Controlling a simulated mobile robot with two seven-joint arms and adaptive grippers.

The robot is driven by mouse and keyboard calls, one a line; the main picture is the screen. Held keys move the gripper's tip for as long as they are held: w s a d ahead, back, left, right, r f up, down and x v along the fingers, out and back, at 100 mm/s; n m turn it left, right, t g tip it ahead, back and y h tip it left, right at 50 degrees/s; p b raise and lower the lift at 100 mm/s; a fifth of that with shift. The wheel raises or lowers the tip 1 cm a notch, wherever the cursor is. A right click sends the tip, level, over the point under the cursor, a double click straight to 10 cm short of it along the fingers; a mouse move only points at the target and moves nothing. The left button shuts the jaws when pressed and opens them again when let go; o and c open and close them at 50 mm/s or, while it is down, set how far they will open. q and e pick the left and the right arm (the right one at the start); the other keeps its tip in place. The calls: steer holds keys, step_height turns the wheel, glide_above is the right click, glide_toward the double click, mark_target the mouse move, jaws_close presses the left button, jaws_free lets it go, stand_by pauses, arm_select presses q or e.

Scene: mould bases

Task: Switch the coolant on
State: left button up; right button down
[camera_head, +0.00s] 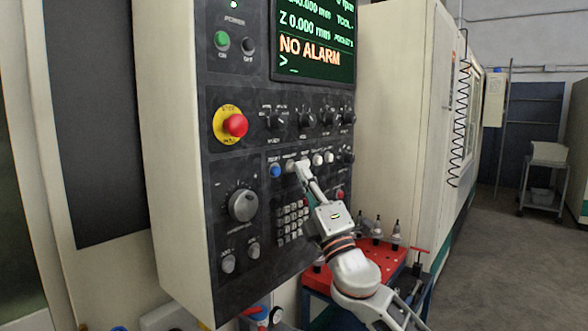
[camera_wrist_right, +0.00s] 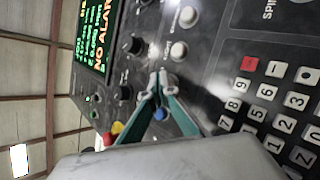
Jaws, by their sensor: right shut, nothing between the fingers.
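The dark control panel (camera_head: 215,185) of a machine fills the middle of the head view. A row of push buttons runs across it: a blue button (camera_head: 275,171), then several white buttons (camera_head: 317,159) to its right. Their labels are too small to read, so I cannot tell which one is coolant. My right gripper (camera_head: 301,169) is shut and empty, its tips at the row just right of the blue button. In the wrist view its teal fingers (camera_wrist_right: 158,82) meet in front of the panel, between the blue button (camera_wrist_right: 161,114) and a white button (camera_wrist_right: 179,50). Contact cannot be told.
A red emergency stop (camera_head: 235,125) and a large dial (camera_head: 243,205) are left of the row. A keypad (camera_head: 292,222) lies below it. The screen (camera_head: 318,40) reads NO ALARM. A red tool tray (camera_head: 375,262) stands behind my right arm. Open floor lies right.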

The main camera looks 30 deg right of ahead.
steer(key=shift+w, duration=0.15)
stand_by(0.5)
steer(key=shift+s+d, duration=0.25)
steer(key=shift+s, duration=0.55)
steer(key=s, duration=0.1)
steer(key=s+d, duration=0.1)
steer(key=s, duration=0.1)
steer(key=s+d, duration=0.1)
steer(key=shift+s+p, duration=0.3)
steer(key=shift+p, duration=0.1)
stand_by(0.6)
